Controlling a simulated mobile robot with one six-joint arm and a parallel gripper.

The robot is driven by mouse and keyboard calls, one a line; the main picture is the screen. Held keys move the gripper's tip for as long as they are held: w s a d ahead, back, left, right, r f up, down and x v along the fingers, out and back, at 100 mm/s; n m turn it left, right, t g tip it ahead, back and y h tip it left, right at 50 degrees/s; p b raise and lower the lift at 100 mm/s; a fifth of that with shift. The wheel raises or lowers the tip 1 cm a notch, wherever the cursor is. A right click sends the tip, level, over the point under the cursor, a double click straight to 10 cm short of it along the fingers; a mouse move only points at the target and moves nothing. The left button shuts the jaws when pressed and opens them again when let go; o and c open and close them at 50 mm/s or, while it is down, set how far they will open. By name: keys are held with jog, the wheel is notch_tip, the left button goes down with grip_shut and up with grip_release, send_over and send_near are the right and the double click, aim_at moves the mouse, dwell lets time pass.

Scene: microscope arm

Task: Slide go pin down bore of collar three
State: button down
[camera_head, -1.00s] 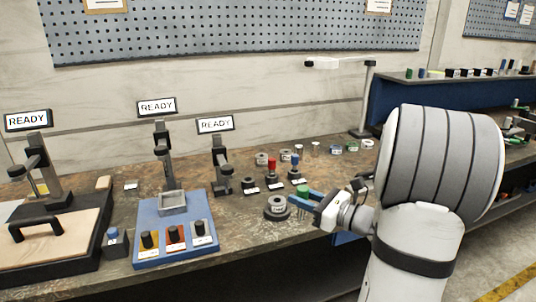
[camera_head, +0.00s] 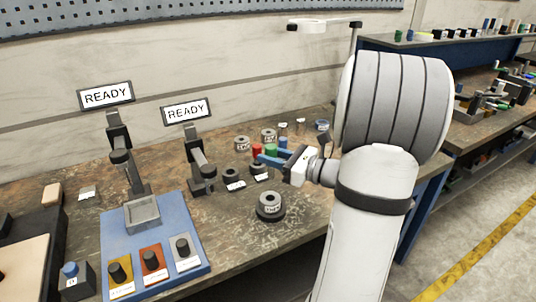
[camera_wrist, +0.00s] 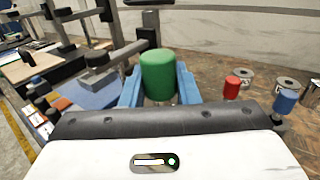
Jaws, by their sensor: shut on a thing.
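My gripper (camera_head: 272,157) has blue fingers, shut on the green-handled go pin (camera_head: 270,151). In the wrist view the green handle (camera_wrist: 158,75) stands upright between the fingers; the pin's lower part is mostly hidden. A grey labelled collar (camera_head: 270,199) sits on a round dark base near the bench's front edge. I take it to be collar three, though its label is too small to read surely. In the head view the held pin appears above and behind this collar, apart from it. The wrist view does not clearly show this collar.
A red-handled pin (camera_wrist: 232,88) and a blue-handled pin (camera_wrist: 286,101) stand nearby. Other grey collars (camera_head: 242,143) are at the back. A blue tray (camera_head: 190,246) with several knobs and stands with READY screens (camera_head: 187,111) are to the left.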

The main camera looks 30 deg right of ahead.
aim_at(271, 174)
jog(key=shift+a, duration=0.15)
jog(key=shift+f+b, duration=0.5)
jog(key=shift+f, duration=0.3)
jog(key=shift+f+b, duration=1.45)
jog(key=shift+f, duration=0.65)
jog(key=shift+p, duration=0.35)
jog(key=shift+f+b, duration=2.05)
jog(key=shift+f, duration=0.75)
jog(key=c, duration=1)
grip_release()
jog(key=shift+s, duration=0.1)
